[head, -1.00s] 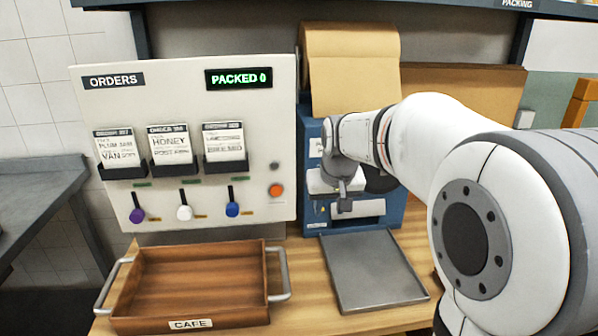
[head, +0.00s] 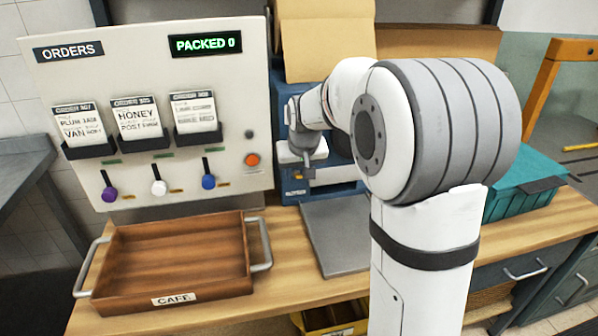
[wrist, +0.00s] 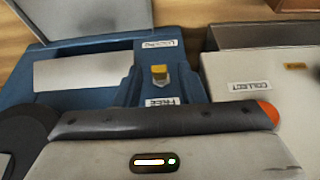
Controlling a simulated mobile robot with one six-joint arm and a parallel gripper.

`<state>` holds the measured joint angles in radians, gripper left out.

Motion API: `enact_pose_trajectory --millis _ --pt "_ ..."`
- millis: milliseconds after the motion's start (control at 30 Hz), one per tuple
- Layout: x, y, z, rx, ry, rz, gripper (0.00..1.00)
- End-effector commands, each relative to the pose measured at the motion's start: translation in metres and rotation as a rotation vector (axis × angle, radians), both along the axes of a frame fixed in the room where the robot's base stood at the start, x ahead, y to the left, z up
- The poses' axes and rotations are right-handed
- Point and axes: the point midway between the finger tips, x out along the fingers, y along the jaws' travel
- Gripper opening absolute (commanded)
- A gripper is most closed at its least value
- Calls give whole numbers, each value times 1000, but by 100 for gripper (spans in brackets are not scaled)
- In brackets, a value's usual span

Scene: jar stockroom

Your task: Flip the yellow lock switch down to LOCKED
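The yellow lock switch (wrist: 160,73) shows in the wrist view on the blue machine (wrist: 75,88), between a label that seems to read LOCKED (wrist: 161,44) and the FREE label (wrist: 162,102). Which way its lever points is not clear. My gripper (head: 308,158) is in front of the blue machine, which also shows in the head view (head: 292,190). In the wrist view my gripper's body fills the bottom, below the FREE label. Its fingertips are too small or hidden to judge their opening.
The white orders panel (head: 225,110) stands left of the machine, with an orange button (head: 252,159) near my gripper. A grey plate (head: 335,238) lies in front of the machine. A wooden tray (head: 120,232) is at left and a teal crate (head: 525,190) at right.

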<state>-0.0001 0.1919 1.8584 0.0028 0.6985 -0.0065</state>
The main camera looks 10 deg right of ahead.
Motion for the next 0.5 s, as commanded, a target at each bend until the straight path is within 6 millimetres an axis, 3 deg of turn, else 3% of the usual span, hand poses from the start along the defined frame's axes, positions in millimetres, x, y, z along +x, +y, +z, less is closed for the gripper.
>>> enact_pose_trajectory --millis 500 --pt "0 -1 0 -1 0 -1 0"
